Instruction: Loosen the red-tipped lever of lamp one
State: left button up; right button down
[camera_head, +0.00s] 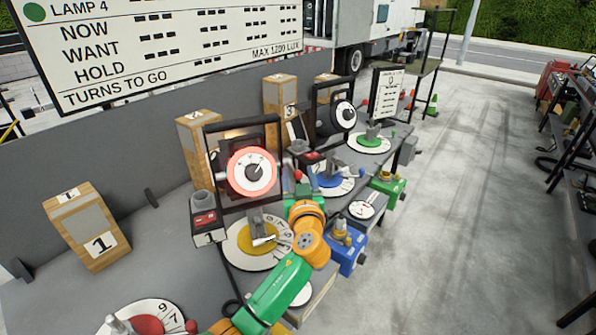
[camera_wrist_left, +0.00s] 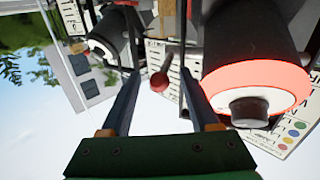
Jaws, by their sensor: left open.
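A lever with a red ball tip (camera_wrist_left: 158,82) shows in the left wrist view between the two fingers of my left gripper (camera_wrist_left: 159,73). The gripper is open, with a gap on each side of the ball, and I see no contact. A lamp with a glowing red ring and white dial (camera_head: 252,170) stands in the head view; its ring (camera_wrist_left: 256,82) fills the right of the wrist view. My left wrist is right of this lamp in the head view, with its fingertips mostly hidden. I cannot read this lamp's number. My right gripper is not in view.
A wooden block marked 1 (camera_head: 88,230) stands on the grey bench at left. A second lamp (camera_head: 343,115) stands farther back. Numbered discs, a blue device (camera_head: 346,250) and a green device (camera_head: 388,186) crowd the bench's right edge. The floor (camera_head: 465,200) beyond is clear.

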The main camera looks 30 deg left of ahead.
pick_arm(q)
jog(key=shift+w+a+f, duration=0.35)
jog(key=shift+w, duration=0.05)
jog(key=shift+s+d+r, duration=0.15)
jog(key=shift+s+r, duration=0.05)
jog(key=shift+s, duration=0.05)
grip_shut()
jog(key=shift+r, duration=0.1)
dwell(0.7)
